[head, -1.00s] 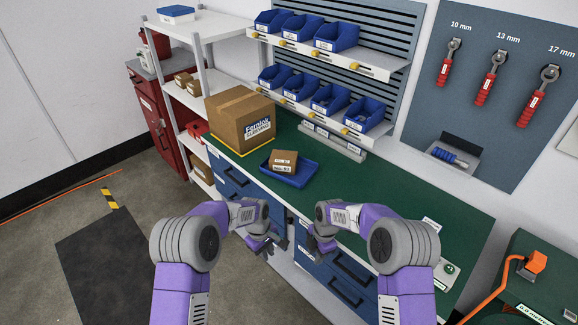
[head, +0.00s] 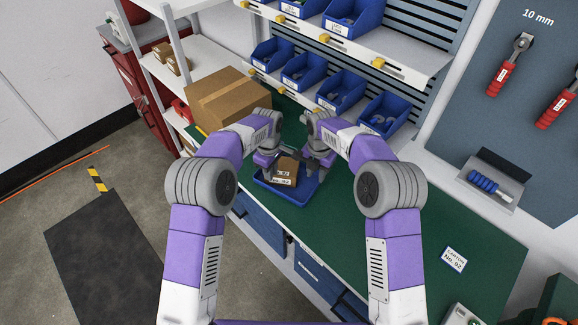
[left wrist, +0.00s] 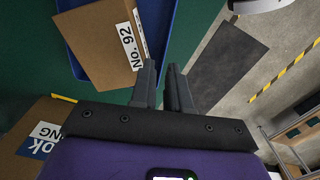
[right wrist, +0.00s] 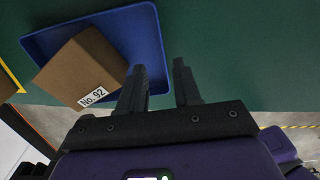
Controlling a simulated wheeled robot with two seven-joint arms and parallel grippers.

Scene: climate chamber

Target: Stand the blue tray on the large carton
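The blue tray (head: 302,194) lies on the green bench top with a small brown carton (head: 287,169) inside it, labelled No. 92. The large carton (head: 232,98) stands on the bench, left of and behind the tray. My left gripper (head: 267,165) is at the tray's left side, and my right gripper (head: 315,163) is at its right side. In the left wrist view the fingers (left wrist: 161,72) are narrowly open near the tray rim (left wrist: 168,20). In the right wrist view the fingers (right wrist: 158,75) are wider open, near the tray rim (right wrist: 158,40). Rim contact is unclear.
Blue bins (head: 340,88) stand on racks behind the bench. White shelving (head: 200,72) is left of the large carton. A card labelled Carton No. 92 (head: 454,258) lies on the bench at right. The bench right of the tray is mostly clear.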

